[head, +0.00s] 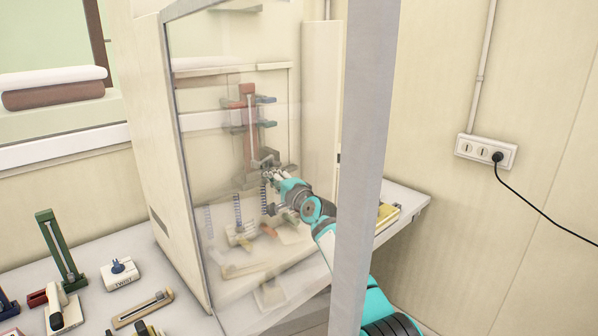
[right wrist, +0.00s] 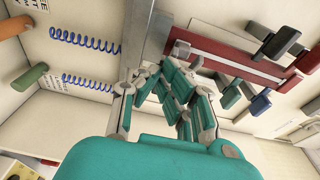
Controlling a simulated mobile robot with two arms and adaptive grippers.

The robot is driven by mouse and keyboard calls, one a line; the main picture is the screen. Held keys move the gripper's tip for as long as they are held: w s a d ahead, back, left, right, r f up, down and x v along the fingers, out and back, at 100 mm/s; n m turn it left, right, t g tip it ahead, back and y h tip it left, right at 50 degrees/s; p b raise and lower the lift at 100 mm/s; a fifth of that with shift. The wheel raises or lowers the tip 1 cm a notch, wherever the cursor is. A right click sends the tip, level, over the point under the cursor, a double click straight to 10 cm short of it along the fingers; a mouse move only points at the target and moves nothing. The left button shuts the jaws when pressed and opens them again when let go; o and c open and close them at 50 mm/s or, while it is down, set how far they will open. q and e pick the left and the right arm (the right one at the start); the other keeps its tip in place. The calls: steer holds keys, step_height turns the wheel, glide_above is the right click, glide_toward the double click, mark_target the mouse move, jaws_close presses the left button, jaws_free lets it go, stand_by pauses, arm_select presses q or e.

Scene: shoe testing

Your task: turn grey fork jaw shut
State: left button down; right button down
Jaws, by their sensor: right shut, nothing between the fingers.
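A red upright fixture (head: 248,112) with coloured prongs stands inside a clear-fronted cabinet in the head view. A grey jaw-like piece (head: 266,158) sits low on it, just above my right gripper (head: 270,177). My right gripper is shut and empty, with its fingertips close to the grey piece; I cannot tell whether they touch. In the right wrist view the shut fingers (right wrist: 180,78) are beside the red bar (right wrist: 235,62). A dark grey piece (right wrist: 283,42) juts from that bar. The jaw's exact angle is unclear through the clear panel. My left gripper is out of view.
The cabinet's grey door edge (head: 362,150) stands upright in front of my right arm. Blue coil springs (right wrist: 85,40) hang near the gripper. A yellow object (head: 386,216) lies on the bench at right. Small devices, including a green stand (head: 58,245), crowd the bench at left.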

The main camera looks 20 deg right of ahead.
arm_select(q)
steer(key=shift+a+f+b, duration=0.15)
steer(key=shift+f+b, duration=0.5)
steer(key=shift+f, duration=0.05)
arm_select(e)
steer(key=shift+w+a, duration=0.5)
steer(key=shift+a, duration=0.3)
steer(key=shift+w+a, duration=0.45)
steer(key=shift+a, duration=0.35)
